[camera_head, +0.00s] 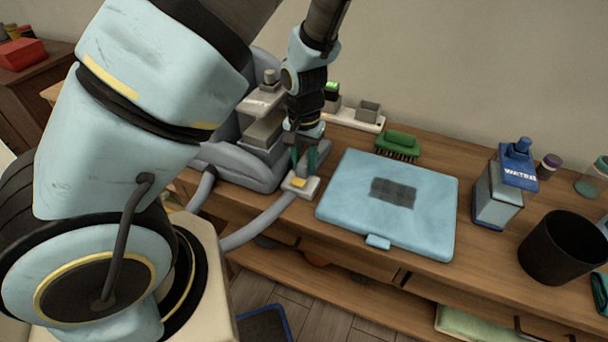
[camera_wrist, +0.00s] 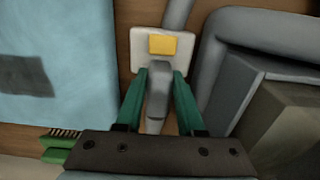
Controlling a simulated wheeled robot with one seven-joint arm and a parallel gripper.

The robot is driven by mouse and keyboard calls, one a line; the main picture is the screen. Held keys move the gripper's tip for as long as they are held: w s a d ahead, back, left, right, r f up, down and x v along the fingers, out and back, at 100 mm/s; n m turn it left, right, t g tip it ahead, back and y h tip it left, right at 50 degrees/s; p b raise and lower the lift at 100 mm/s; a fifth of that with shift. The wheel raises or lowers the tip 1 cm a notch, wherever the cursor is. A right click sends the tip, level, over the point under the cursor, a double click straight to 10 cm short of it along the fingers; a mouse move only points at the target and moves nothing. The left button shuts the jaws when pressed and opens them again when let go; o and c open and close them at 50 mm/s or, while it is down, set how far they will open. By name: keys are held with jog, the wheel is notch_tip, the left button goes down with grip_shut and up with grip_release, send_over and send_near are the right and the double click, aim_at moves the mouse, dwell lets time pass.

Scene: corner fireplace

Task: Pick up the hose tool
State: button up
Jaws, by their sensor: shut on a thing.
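The hose tool (camera_head: 301,186) has a pale head with a yellow patch and a grey handle, joined to a grey hose (camera_head: 262,222). It is at the front of the wooden worktop, between the grey machine and the blue case. It also shows in the wrist view (camera_wrist: 143,58), with its grey handle between the two green fingers. My gripper (camera_head: 305,162) points down over the tool, and in the wrist view my gripper (camera_wrist: 160,82) is shut on the handle. I cannot tell whether the tool is clear of the worktop.
The grey machine (camera_head: 228,165) stands close at the left. The light blue case (camera_head: 420,220) lies at the right, with a green brush (camera_head: 398,142) behind it. A blue-topped bottle (camera_head: 497,195) and a black cup (camera_head: 562,248) stand farther right.

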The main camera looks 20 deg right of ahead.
aim_at(304, 161)
grip_shut()
notch_tip(304, 161, up, 10)
dwell(0.7)
jog(key=shift+o, duration=0.8)
grip_release()
grip_shut()
